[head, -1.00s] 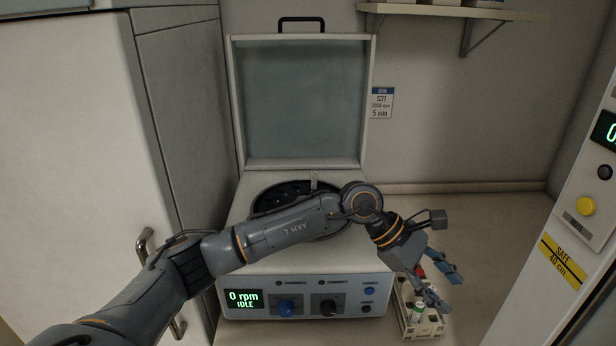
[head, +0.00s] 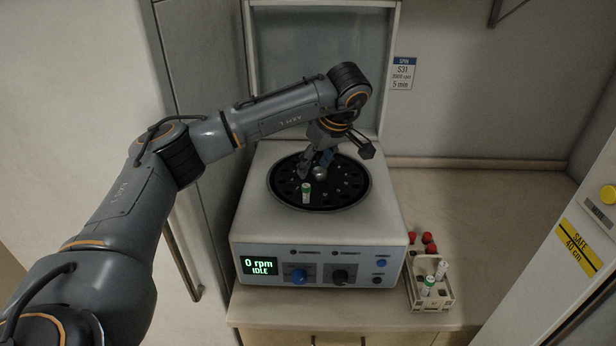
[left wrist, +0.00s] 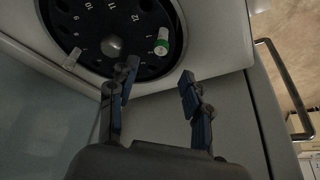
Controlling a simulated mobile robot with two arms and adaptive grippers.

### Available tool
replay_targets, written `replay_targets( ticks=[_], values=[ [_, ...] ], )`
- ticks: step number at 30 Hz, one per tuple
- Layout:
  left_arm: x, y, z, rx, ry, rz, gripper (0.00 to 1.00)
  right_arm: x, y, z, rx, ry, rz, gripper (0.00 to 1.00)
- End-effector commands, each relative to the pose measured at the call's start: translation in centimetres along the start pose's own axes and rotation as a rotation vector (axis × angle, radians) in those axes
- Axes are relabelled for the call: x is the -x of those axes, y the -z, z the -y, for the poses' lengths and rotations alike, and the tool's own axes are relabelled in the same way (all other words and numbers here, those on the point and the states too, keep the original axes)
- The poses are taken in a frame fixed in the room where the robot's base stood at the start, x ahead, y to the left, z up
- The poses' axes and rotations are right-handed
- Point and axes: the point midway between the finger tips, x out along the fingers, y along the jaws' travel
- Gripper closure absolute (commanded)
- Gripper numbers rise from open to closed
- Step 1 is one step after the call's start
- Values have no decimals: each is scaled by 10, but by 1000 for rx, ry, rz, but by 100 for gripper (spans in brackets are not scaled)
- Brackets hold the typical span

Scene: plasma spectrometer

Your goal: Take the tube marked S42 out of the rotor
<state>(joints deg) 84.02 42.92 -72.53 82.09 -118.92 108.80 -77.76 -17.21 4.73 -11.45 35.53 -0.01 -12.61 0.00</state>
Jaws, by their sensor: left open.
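The round black rotor (head: 290,165) sits in the open centrifuge, with a metal knob at its centre and numbered holes. A green-capped tube (head: 306,194) stands in a front hole; it also shows in the left wrist view (left wrist: 161,41). A pale, clear-looking tube (left wrist: 72,59) stands on the opposite side of the rotor in the left wrist view. I cannot read a mark on either. My left gripper (head: 314,166) is open and empty above the rotor, apart from the green-capped tube. In the left wrist view its fingers (left wrist: 160,75) are spread. My right gripper is not in view.
The lid (head: 318,70) stands open behind the rotor. A rack (head: 417,298) with a green-capped and a pale-topped tube stands right of the centrifuge, with red caps (head: 428,238) at its back. A tall cabinet (head: 200,130) stands at the left. The counter behind the rack is clear.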

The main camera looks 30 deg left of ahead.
Motion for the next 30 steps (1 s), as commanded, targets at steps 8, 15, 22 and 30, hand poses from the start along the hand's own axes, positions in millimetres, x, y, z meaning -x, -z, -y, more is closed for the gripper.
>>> replay_targets(
  ticks=[8, 15, 22, 30],
  values=[
    [-53, 1, 1, 1, 4, 2, 51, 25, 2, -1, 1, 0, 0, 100],
    [-85, 0, 0, 0, 2, 3, 51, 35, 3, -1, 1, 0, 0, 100],
    [-95, -1, 0, 0, -1, 2, 51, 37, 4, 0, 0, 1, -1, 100],
    [-95, -1, 0, 0, -1, 2, 67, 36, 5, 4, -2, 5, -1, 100]
  ],
)
